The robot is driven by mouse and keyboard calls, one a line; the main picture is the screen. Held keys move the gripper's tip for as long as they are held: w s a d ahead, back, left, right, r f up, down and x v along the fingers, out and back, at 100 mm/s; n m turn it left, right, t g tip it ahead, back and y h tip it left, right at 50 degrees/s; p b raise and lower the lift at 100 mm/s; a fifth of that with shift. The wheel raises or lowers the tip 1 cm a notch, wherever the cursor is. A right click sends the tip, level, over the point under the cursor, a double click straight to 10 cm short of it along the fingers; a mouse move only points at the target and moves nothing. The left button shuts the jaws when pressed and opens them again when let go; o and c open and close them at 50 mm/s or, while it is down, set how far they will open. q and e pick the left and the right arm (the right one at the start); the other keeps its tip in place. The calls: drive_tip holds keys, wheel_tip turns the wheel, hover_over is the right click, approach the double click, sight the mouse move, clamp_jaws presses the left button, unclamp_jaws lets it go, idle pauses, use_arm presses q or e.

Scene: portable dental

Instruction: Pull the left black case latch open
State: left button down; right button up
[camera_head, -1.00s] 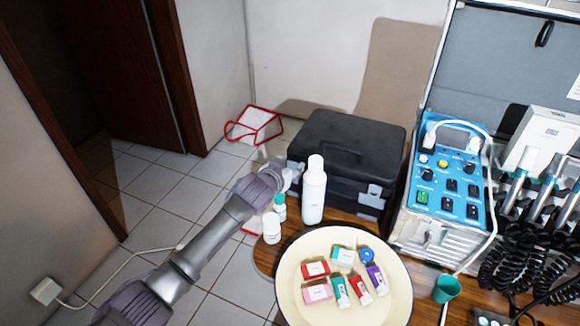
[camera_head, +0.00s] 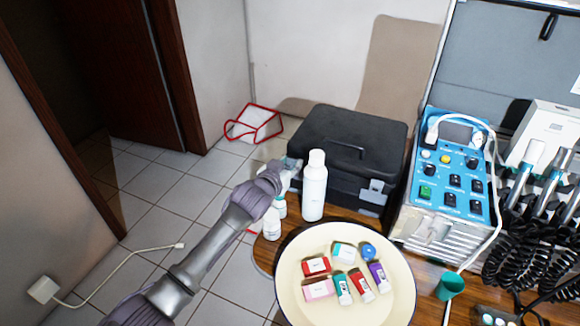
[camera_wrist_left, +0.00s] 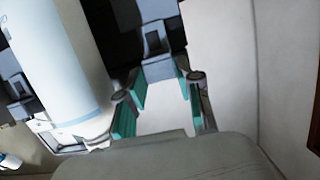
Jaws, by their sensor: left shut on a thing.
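The black case (camera_head: 350,137) stands shut on the wooden table, with its latched front toward me. Its left latch (camera_wrist_left: 156,34) is a grey clasp on the black front in the left wrist view. My left gripper (camera_head: 291,171) is at the case's left front corner, behind the tall white bottle; its fingertips are small and partly hidden there. In the left wrist view the green-padded fingers (camera_wrist_left: 162,90) are closed on the lower grey part of the left latch. The right latch (camera_head: 375,187) shows at the front right of the case. My right gripper is not in view.
The tall white bottle (camera_head: 314,186) stands close beside my left gripper and also shows in the left wrist view (camera_wrist_left: 58,65). Small bottles (camera_head: 271,223) stand under my forearm. A round cream plate (camera_head: 300,295) holds several small boxes. A blue control unit (camera_head: 447,165) stands right.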

use_arm(q)
drive_tip(key=shift+s+a+f+t+b, duration=0.1)
drive_tip(key=shift+s+f+t+b, duration=0.3)
drive_tip(key=shift+f+t+b, duration=0.45)
drive_tip(key=shift+r, duration=0.45)
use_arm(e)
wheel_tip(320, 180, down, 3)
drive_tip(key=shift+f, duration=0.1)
use_arm(q)
drive_tip(key=c, duration=1)
unclamp_jaws()
drive_tip(key=shift+c, duration=0.2)
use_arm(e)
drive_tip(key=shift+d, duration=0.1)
use_arm(q)
drive_tip(key=v, duration=1.2)
drive_tip(key=shift+a, duration=0.2)
drive_tip(key=shift+w, duration=0.1)
